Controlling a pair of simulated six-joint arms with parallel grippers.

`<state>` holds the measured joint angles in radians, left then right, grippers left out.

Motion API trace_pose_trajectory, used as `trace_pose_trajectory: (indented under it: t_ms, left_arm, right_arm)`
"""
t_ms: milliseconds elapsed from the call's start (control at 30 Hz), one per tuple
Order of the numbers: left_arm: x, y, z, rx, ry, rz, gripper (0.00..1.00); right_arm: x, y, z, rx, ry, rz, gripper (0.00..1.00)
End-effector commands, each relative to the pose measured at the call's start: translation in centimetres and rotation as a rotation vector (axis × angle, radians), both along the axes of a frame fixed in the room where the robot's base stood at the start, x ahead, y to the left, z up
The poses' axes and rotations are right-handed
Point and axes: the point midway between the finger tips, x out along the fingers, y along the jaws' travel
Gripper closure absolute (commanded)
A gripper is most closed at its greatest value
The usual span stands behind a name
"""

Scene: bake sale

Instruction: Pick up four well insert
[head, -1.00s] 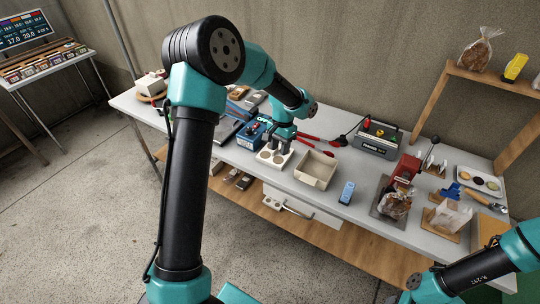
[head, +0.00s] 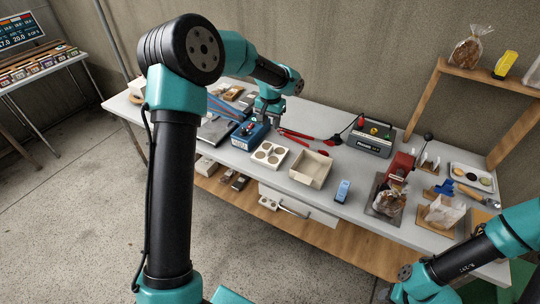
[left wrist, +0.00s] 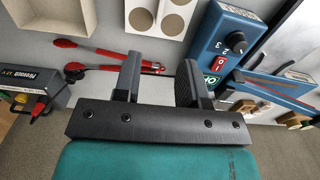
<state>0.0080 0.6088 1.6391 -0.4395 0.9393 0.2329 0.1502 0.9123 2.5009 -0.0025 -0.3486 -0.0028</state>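The four well insert (head: 268,154) is a white square block with round wells, lying flat on the white table left of an empty cream box. Part of it shows at the top of the left wrist view (left wrist: 157,21). My left gripper (head: 267,116) is behind the insert, near a blue device. In the left wrist view, its two dark fingers (left wrist: 160,78) are apart with nothing between them, and the insert is clear of them. My right arm shows at the lower right, but its gripper is not visible.
The cream box (head: 304,181) stands just right of the insert. The blue numbered device (head: 247,137) is at its left, also in the left wrist view (left wrist: 222,38). Red-handled tools (head: 296,134) lie behind. A grey powered unit (head: 371,137) stands farther right.

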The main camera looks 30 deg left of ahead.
Motion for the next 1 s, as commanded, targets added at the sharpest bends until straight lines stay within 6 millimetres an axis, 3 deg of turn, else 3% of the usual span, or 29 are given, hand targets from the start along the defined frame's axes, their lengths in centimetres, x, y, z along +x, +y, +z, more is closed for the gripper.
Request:
trace_pose_trajectory:
  t_ms: [433,1000]
  left_arm:
    - [-0.1,0.0,-7.3,0.000,0.002,-0.002,0.62]
    - [-0.2,0.0,-8.8,-0.001,0.002,0.000,0.62]
  right_arm:
    - [0.0,0.0,0.0,0.000,0.000,0.000,0.57]
    - [0.0,0.0,0.0,0.000,0.000,0.000,0.57]
